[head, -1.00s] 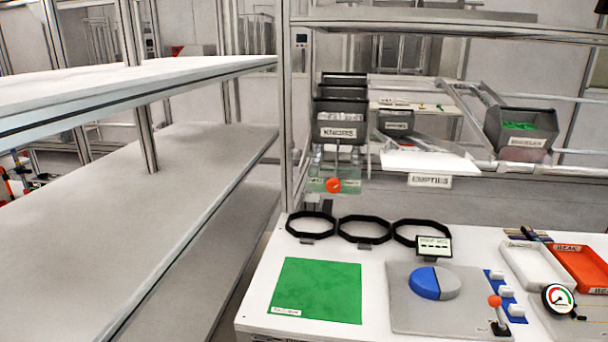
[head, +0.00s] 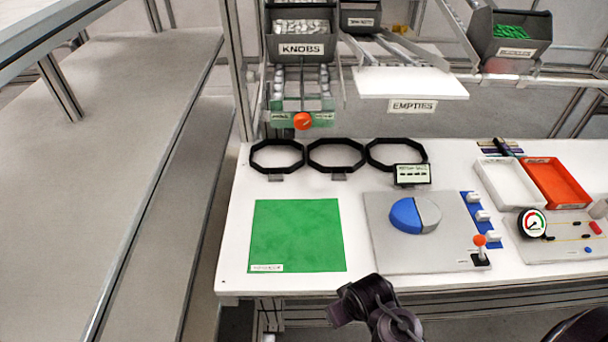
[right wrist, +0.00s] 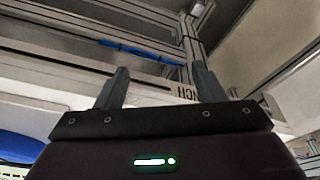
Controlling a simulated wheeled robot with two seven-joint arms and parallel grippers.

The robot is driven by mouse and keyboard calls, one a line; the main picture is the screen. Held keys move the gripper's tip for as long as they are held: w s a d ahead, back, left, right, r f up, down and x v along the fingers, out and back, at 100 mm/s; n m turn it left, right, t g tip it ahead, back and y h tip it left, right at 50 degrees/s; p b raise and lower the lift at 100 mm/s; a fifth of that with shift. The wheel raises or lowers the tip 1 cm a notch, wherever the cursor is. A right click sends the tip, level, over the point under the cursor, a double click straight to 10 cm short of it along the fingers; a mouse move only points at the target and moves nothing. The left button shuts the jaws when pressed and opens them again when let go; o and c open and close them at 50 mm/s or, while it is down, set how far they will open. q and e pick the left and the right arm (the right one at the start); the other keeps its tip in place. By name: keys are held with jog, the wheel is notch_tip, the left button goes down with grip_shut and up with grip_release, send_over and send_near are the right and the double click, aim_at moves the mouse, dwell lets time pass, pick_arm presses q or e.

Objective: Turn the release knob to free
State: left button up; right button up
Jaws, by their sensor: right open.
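The release knob appears to be the orange-red round knob (head: 303,121) on a green labelled plate (head: 285,114), below the bin marked KNOBS, in the head view. The print on the plate is too small to read, so I cannot tell its setting. My right gripper (right wrist: 160,78) shows in the right wrist view with its two fingers apart and nothing between them. It points toward metal framing and is away from the knob, which I cannot make out there. Dark links of mine enter the head view at the bottom. My left gripper is not in view.
The white bench (head: 340,180) carries a green mat (head: 297,235), three black rings, a grey plate (head: 385,250) with a blue-and-grey disc (head: 414,215), and a small orange-ball lever (head: 480,241). The EMPTIES shelf (head: 410,83) juts out right of the knob. Grey shelving stands left.

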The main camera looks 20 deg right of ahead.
jog(key=w+r+t, duration=0.1)
jog(key=w+r, duration=0.2)
jog(key=w+a+r+m+t, duration=0.1)
jog(key=w+r+t, duration=0.1)
jog(key=w+r, duration=0.1)
jog(key=w+a+r+m+t+p, duration=0.1)
jog(key=w+r, duration=0.2)
jog(key=w, duration=0.2)
jog(key=shift+w+r+t, duration=0.1)
jog(key=shift+w+t, duration=0.05)
jog(key=shift+t, duration=0.15)
jog(key=w+r+m+t, duration=0.2)
jog(key=w+r+t, duration=0.25)
jog(key=w, duration=0.45)
jog(key=m+t+h, duration=0.3)
jog(key=t+h, duration=0.2)
send_near(303, 124)
jog(key=w, duration=0.1)
jog(key=p+x, duration=0.2)
jog(key=x, duration=0.5)
jog(key=shift+d+p, duration=0.2)
jog(key=shift+p, duration=0.15)
jog(key=shift+w+d, duration=0.1)
jog(key=shift+w, duration=0.35)
jog(key=shift+f, duration=0.1)
jog(key=c, duration=1)
